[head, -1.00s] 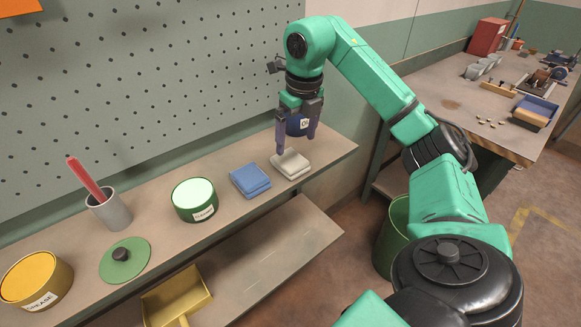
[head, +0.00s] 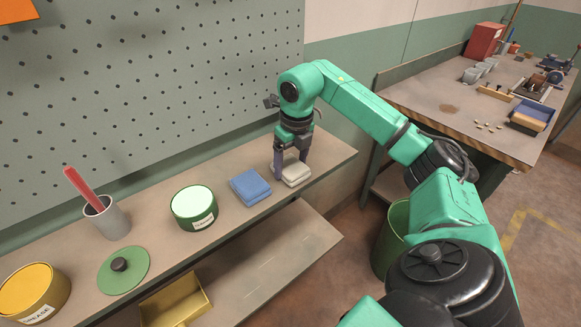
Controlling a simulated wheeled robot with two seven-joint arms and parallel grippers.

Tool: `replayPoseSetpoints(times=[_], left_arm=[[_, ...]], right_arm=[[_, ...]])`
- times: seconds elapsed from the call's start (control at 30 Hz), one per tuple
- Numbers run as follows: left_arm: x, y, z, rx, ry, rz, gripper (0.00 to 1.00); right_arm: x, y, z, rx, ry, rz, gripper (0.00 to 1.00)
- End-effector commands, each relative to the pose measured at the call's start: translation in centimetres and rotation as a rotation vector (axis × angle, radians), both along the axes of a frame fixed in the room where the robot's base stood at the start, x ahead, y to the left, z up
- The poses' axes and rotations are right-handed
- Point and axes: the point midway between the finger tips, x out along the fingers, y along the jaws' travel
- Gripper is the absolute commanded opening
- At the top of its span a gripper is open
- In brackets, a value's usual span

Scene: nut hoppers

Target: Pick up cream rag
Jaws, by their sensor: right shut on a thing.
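The cream rag (head: 296,175) is a small folded cloth on the shelf, near its right end in the head view. My right gripper (head: 291,168) points down over it, with its fingers at the rag's sides, shut on it. The rag appears to be at shelf level, partly hidden by the fingers. My left gripper is not in view.
A folded blue rag (head: 250,187) lies just left of the cream rag. Further left on the shelf (head: 228,226) are an open green tin (head: 194,208), a green lid (head: 124,270), a grey cup (head: 108,218) with a red-handled tool and a yellow tin (head: 33,292).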

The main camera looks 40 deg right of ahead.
Motion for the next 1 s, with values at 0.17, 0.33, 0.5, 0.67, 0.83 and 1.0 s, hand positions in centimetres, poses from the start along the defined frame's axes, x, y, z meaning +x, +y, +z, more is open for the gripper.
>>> replayPoseSetpoints(times=[0.17,0.33,0.5,0.67,0.83,1.0], left_arm=[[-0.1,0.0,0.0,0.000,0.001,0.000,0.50],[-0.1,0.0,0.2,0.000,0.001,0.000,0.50],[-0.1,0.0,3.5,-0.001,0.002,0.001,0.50],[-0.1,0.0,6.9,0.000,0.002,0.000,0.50],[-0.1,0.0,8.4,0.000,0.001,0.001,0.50],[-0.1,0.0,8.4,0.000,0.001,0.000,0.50]], right_arm=[[0.1,0.0,0.8,0.001,-0.004,0.000,0.29],[0.2,0.0,4.3,0.002,-0.008,0.000,0.29],[0.1,-0.1,12.3,-0.001,-0.008,-0.001,0.29],[0.0,-0.1,17.5,-0.001,-0.005,-0.001,0.29],[0.0,0.0,19.9,0.000,-0.001,0.000,0.29],[0.0,0.0,20.1,0.001,0.001,0.000,0.29]])
